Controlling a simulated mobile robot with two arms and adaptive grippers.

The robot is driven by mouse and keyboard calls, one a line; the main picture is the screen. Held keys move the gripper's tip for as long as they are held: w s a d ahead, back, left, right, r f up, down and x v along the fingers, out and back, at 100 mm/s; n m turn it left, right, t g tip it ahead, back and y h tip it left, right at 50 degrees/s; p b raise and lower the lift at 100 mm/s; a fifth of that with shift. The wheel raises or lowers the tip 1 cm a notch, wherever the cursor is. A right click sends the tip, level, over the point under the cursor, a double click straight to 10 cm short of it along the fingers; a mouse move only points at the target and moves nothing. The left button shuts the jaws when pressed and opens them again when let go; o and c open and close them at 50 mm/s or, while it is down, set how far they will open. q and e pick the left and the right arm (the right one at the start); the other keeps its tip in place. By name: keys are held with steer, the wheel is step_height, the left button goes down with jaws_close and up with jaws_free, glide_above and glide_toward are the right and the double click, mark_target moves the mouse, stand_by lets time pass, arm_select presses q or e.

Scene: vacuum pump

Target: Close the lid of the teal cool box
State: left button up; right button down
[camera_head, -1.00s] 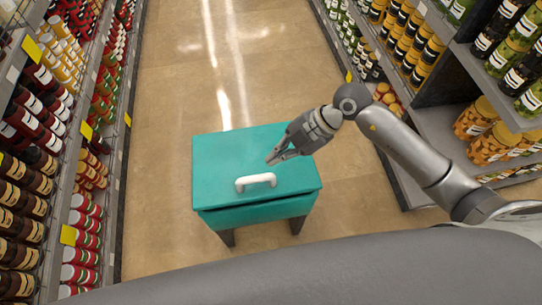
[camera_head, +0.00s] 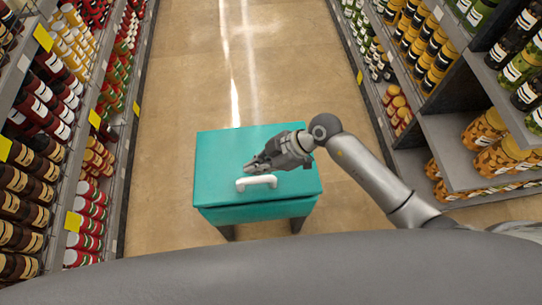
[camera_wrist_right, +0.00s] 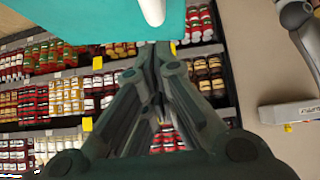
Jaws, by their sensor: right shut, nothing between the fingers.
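The teal cool box (camera_head: 258,212) stands on legs on the aisle floor in front of me. Its flat lid (camera_head: 222,160) lies down over the box, with no clear gap visible along the front edge. A white handle (camera_head: 257,182) is on the lid near the front. My right gripper (camera_head: 250,168) is shut and empty, low over the lid just behind the handle; I cannot tell whether it touches. In the right wrist view, my shut fingers (camera_wrist_right: 157,52) point toward the teal lid (camera_wrist_right: 85,18) and handle (camera_wrist_right: 152,10). My left gripper is out of view.
Stocked shelves (camera_head: 95,130) line the left side of the aisle, and more shelves (camera_head: 440,135) with jars stand at the right, close to my right arm. The tiled floor (camera_head: 185,75) behind the box is clear.

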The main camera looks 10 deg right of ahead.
mark_target(244, 180)
steer(key=shift+f, duration=2.1)
